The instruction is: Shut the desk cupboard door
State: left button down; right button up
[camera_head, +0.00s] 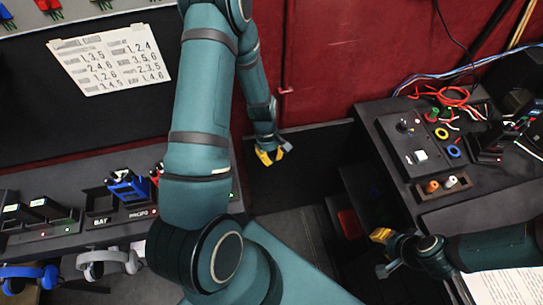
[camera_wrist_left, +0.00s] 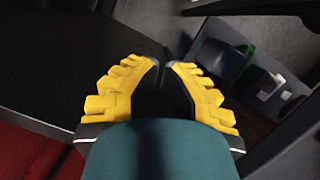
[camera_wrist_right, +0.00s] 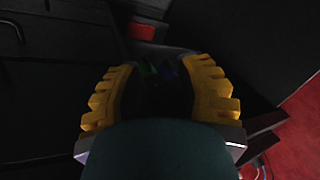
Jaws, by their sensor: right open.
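The desk cupboard door appears to be the dark panel (camera_head: 302,165) standing out to the left of the right-hand desk, below the red wall. The cupboard's dark opening (camera_head: 350,195) faces left under that desk, with something red low inside. My left gripper (camera_head: 269,157) is just in front of the panel's left part; contact cannot be told. In the left wrist view its fingertips (camera_wrist_left: 166,66) are nearly together with nothing between them. A shelf space (camera_wrist_left: 225,60) with small items shows beyond. My right gripper (camera_head: 380,250) is open and empty near the desk's front left corner; its fingers also show in the right wrist view (camera_wrist_right: 163,75).
The right desk (camera_head: 470,205) carries a control box (camera_head: 408,140), cables and colored knobs. A paper sheet (camera_head: 505,285) lies near my right forearm. Dark floor (camera_head: 300,230) lies open between bench and desk.

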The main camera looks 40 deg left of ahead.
dwell(0.4)
pick_arm(q)
jog(key=w+r+m+t+y+b, duration=0.2)
jog(key=w+r+m+t+y, duration=0.3)
jog(key=r+y, duration=0.5)
jog(key=w+a+f+n+t+h+b, duration=0.1)
jog(key=w+a+f+b, duration=0.2)
jog(key=a+f, duration=0.2)
jog(key=shift+w+a+f, duration=0.15)
jog(key=shift+w+f, duration=0.15)
jog(key=shift+f, duration=0.2)
dwell(1.1)
jog(key=shift+d, duration=0.2)
